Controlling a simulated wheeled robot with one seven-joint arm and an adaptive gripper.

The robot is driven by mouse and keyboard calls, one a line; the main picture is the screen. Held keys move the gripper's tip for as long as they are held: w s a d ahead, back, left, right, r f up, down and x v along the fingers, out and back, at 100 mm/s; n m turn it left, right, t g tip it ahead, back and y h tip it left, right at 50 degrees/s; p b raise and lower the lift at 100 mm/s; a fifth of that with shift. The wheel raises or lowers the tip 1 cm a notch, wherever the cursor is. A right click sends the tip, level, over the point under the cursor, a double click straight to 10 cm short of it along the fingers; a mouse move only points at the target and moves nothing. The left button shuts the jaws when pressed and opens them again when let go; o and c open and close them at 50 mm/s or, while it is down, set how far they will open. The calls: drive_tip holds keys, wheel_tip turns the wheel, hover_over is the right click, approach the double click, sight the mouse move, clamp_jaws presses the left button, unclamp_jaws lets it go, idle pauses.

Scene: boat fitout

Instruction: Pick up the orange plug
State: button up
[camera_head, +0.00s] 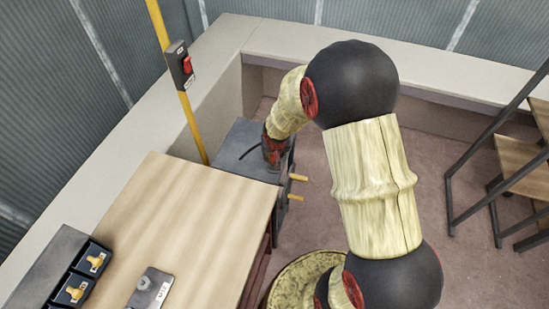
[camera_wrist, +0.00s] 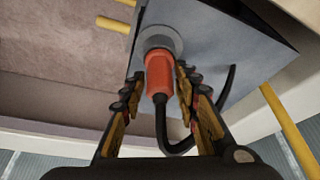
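The orange plug (camera_wrist: 160,75) shows in the wrist view, seated against a round grey socket (camera_wrist: 158,40) on a grey panel (camera_wrist: 212,45). A black cable (camera_wrist: 163,130) runs from its end and curves to the right. My gripper (camera_wrist: 160,78) is open, with one finger on each side of the plug and a narrow gap visible on both sides. In the head view my arm reaches down to the grey box (camera_head: 232,142) beyond the wooden worktop. The plug is hidden there, and part of the cable (camera_head: 250,152) shows on the box.
The wooden worktop (camera_head: 185,215) stands close beside the arm. Yellow pegs (camera_head: 298,177) stick out from the box's right side. A yellow pole (camera_head: 180,85) with a red switch (camera_head: 187,64) rises behind. Black shelving (camera_head: 500,180) stands at right, with open floor between.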

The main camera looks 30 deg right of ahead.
drive_tip(key=c, duration=0.6)
drive_tip(key=shift+r, duration=0.1)
clamp_jaws()
